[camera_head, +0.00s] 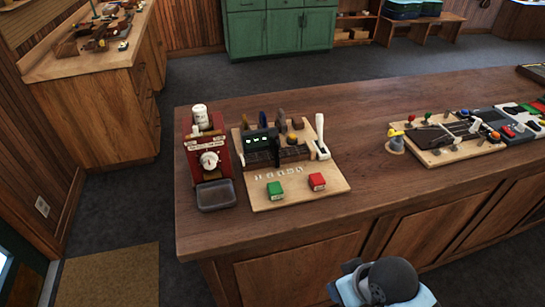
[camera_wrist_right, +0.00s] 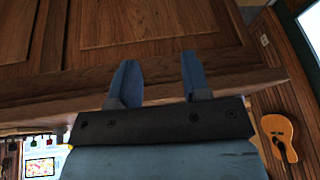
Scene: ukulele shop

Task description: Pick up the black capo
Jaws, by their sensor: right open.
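I cannot single out the black capo for certain. Small dark parts lie among coloured pieces on the right wooden board (camera_head: 470,155) on the counter, and dark pieces also stand on the left wooden board (camera_head: 325,192). My right gripper (camera_wrist_right: 157,68) is open and empty in the right wrist view, with two blue-grey fingers apart in front of the counter's wood panelling. It does not show in the head view. My left gripper is in neither view.
The long wooden counter (camera_head: 365,170) has free room between the boards. A red machine (camera_head: 190,155) with a grey tray (camera_head: 216,195) stands at its left end. A workbench (camera_head: 90,65) stands back left.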

